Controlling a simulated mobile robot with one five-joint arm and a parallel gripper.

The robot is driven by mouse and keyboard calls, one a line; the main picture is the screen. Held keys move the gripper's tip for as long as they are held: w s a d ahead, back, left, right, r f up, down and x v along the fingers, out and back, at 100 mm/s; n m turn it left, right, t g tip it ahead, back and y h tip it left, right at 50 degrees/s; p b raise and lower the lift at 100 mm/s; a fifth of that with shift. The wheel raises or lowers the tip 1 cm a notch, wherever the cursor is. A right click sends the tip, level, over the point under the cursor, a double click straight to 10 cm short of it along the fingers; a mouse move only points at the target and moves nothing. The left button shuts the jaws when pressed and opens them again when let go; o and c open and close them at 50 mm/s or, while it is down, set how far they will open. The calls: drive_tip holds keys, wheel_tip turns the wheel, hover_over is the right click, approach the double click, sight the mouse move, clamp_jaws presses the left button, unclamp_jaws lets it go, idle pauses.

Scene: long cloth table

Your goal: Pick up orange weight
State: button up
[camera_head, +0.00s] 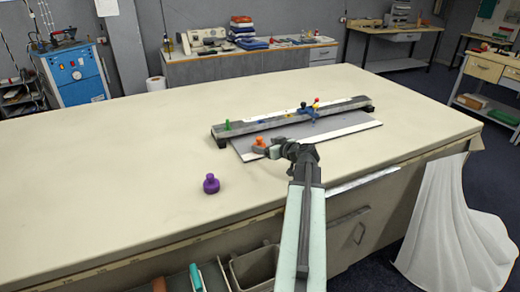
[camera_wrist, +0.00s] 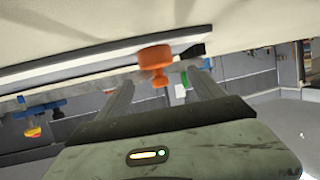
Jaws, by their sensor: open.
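The orange weight (camera_head: 260,143) is at the left part of the grey sheet in the head view. It also shows in the wrist view (camera_wrist: 155,56), a wide round body with a narrower knob. My gripper (camera_head: 267,147) is at the weight, reaching in from the right. In the wrist view, which looks upside down, my gripper (camera_wrist: 162,82) is open, with one finger on each side of the knob and gaps at both sides. My fingers partly cover the weight's right side in the head view.
A long grey bar (camera_head: 290,117) lies behind, with a green weight (camera_head: 227,124) and a blue piece (camera_head: 309,114) on it. A purple weight (camera_head: 211,184) stands alone on the table (camera_head: 120,160). The grey sheet (camera_head: 345,127) lies beside the bar. The table's left side is clear.

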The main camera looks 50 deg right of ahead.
sight(261, 143)
drive_tip(key=b+x, duration=0.1)
drive_tip(key=x, duration=0.5)
drive_tip(key=shift+s+d+f+b, duration=0.1)
drive_tip(key=shift+d+b, duration=0.1)
drive_tip(key=shift+b, duration=0.15)
drive_tip(key=shift+s, duration=0.1)
clamp_jaws()
